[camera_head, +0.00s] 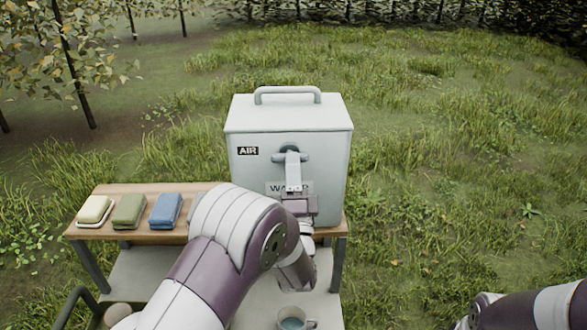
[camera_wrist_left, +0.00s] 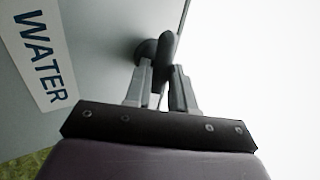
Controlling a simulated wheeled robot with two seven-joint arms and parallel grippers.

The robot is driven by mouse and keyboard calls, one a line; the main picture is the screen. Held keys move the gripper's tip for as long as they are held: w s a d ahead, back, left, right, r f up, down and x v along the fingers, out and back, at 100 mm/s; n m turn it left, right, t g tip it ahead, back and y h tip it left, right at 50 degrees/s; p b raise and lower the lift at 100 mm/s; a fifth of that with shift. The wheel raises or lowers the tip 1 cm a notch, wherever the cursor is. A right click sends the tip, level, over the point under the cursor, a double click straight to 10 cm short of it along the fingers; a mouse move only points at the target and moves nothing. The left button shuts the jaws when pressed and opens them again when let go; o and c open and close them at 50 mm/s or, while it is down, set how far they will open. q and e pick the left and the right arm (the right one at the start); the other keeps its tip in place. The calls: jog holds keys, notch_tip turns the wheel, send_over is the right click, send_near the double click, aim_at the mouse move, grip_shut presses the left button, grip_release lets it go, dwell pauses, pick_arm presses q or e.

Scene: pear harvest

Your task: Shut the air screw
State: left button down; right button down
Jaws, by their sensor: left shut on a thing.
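The air screw (camera_head: 276,155) is a dark blue-grey knob with side wings on the front of the pale water container (camera_head: 240,185), beside the AIR label (camera_head: 248,151). In the left wrist view the screw (camera_wrist_left: 150,50) shows dark between the fingertips. My left gripper (camera_head: 290,168) reaches up to the screw and is shut on it; its two fingers (camera_wrist_left: 162,75) also show in the left wrist view. The gripper and wrist hide the lower front of the container. My right gripper is not clearly in view; only part of the right arm shows at the lower right.
The container stands on a wooden table (camera_head: 150,195). A cup (camera_head: 308,323) stands below, near my left arm. Grass is open to the right.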

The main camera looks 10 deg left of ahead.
pick_arm(q)
jog(key=shift+r, duration=0.3)
jog(key=c, duration=1)
grip_release()
jog(key=shift+f, duration=0.1)
jog(key=shift+h, duration=0.4)
jog(key=b+v, duration=0.6)
jog(key=v, duration=0.6)
jog(key=shift+d+f, duration=0.1)
jog(key=shift+f, duration=0.2)
jog(key=shift+s+b, duration=0.2)
jog(key=shift+b, duration=0.15)
